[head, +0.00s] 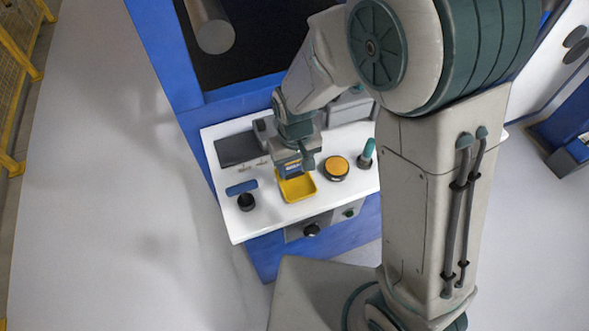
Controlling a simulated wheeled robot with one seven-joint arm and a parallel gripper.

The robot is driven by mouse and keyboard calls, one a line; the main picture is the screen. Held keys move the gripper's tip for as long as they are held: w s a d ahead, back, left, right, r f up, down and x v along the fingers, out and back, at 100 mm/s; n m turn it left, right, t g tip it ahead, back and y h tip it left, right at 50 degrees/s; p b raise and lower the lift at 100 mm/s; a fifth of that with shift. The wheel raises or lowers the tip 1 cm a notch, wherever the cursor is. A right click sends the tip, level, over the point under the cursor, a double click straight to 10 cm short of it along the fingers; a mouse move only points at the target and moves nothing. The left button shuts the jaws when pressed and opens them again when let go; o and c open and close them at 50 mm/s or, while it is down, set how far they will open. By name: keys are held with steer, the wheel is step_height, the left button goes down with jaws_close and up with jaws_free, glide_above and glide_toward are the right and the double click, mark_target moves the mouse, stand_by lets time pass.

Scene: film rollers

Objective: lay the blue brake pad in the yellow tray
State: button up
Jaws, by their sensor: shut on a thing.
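The yellow tray (301,195) sits on the white worktop, near its front edge. My gripper (292,172) points down over the tray's back part and is shut on the blue brake pad (292,171). Only a small blue patch of the pad shows between the fingers; the rest is hidden by my gripper. I cannot tell whether the pad touches the tray floor. The visible front part of the tray is empty.
On the white worktop (228,215), a blue bar (242,187) and a black round part (246,202) lie left of the tray. An orange-topped round thing (336,167) and a teal-handled tool (367,152) stand to the right. A dark panel (237,149) is at the back left.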

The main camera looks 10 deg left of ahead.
mark_target(295, 166)
steer(key=shift+f, duration=1.5)
steer(key=shift+f, duration=0.15)
steer(key=o, duration=1.1)
